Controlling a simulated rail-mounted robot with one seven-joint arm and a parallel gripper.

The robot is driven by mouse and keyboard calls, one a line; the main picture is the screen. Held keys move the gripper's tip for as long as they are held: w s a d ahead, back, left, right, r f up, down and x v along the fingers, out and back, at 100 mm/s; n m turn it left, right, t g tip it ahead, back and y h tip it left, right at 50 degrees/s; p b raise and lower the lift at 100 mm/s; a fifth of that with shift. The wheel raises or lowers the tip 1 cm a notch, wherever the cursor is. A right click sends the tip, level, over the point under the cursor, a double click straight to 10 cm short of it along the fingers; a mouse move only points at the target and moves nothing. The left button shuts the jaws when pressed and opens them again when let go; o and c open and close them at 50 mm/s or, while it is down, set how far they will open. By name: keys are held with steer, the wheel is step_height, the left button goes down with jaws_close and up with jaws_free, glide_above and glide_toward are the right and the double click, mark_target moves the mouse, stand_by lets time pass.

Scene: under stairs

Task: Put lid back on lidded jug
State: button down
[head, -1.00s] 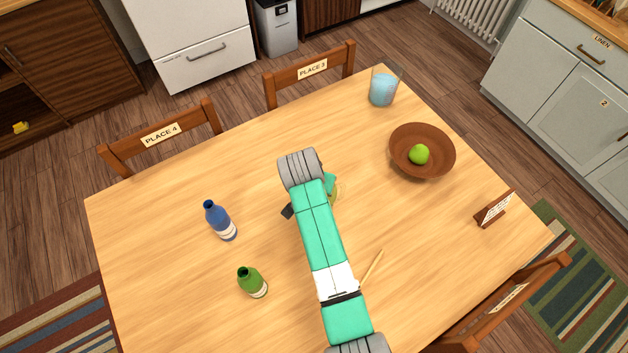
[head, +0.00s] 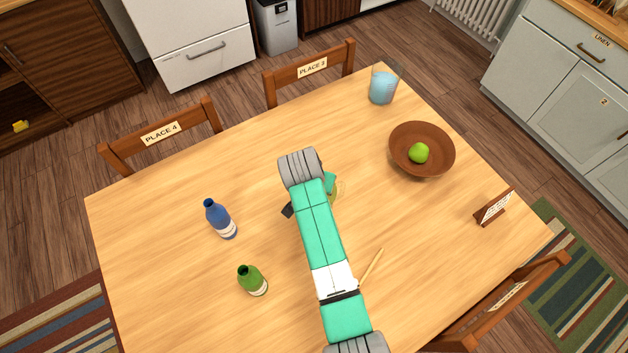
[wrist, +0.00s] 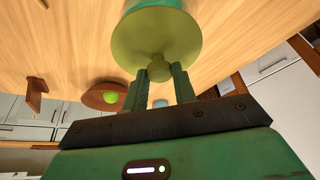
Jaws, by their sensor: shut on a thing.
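My gripper (wrist: 159,73) is shut on the knob of a round olive-yellow lid (wrist: 150,42) in the wrist view. The knob sits between the two green fingers. A green rounded part (wrist: 155,4) shows past the lid at the picture's top edge; I cannot tell whether it is part of the lid or a vessel. In the head view my arm covers most of my gripper, and a pale yellow rim of the lid (head: 340,191) shows beside it. A light blue jug-like vessel (head: 382,90) stands at the table's far corner, with no lid visible on it.
A brown bowl (head: 408,172) with a green apple (head: 418,153) is at the right. A blue bottle (head: 221,222) and a green bottle (head: 253,282) stand at the left. A wooden stick (head: 371,266) and a small sign (head: 493,209) are at the right. Chairs border the table.

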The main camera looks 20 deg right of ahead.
steer(key=shift+f+b, duration=0.4)
steer(key=shift+f, duration=0.4)
stand_by(0.4)
steer(key=c, duration=0.6)
jaws_free()
steer(key=shift+r, duration=0.15)
step_height(320, 180, up, 6)
steer(key=p, duration=0.5)
steer(key=shift+p, duration=0.35)
